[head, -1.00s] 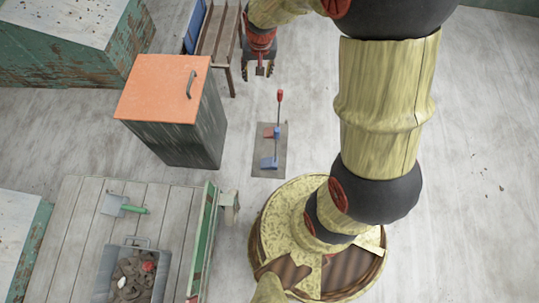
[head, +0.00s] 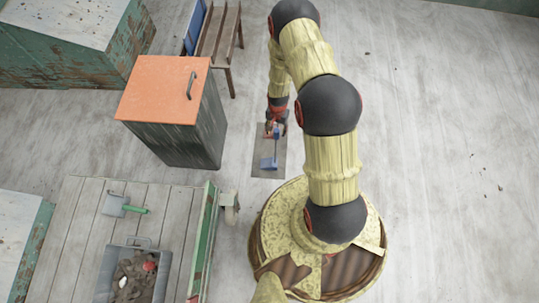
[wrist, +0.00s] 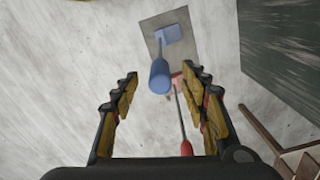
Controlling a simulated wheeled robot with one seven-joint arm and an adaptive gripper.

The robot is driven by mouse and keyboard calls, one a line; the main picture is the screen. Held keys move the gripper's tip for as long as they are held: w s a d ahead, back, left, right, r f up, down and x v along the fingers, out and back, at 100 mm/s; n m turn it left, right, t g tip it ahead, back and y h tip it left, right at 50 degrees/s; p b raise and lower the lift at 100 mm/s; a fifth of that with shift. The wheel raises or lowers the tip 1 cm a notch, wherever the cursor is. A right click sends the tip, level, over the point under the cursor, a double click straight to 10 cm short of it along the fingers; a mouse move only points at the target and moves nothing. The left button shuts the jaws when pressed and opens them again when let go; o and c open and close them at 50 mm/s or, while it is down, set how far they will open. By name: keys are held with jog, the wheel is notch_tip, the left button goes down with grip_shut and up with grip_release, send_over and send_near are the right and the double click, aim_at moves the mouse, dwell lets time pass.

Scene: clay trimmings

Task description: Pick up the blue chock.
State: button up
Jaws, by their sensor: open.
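The blue chock stands on a dark mat (head: 262,172) on the floor; its blue base (head: 269,163) shows in the head view. In the wrist view its base (wrist: 174,33) lies on the mat, and a thin rod rises to a thick blue grip (wrist: 160,76). My gripper (head: 276,124) is over the far end of the mat. In the wrist view my gripper (wrist: 163,82) is open, with the blue grip between the fingertips in the picture, apparently untouched. A red chock's grip (wrist: 186,148) and rod show beside it, close to the right finger.
A dark cabinet with an orange top (head: 165,90) stands left of the mat. A wooden bench (head: 220,38) is behind it. A slatted table (head: 75,240) with a scoop (head: 118,206) and a grey bin (head: 110,275) is at lower left.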

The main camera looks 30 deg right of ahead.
aim_at(276, 136)
notch_tip(276, 136, down, 7)
jog(key=b, duration=0.3)
jog(key=shift+w+d, duration=0.1)
jog(key=shift+c, duration=0.5)
jog(key=shift+r, duration=0.1)
jog(key=c, duration=1.1)
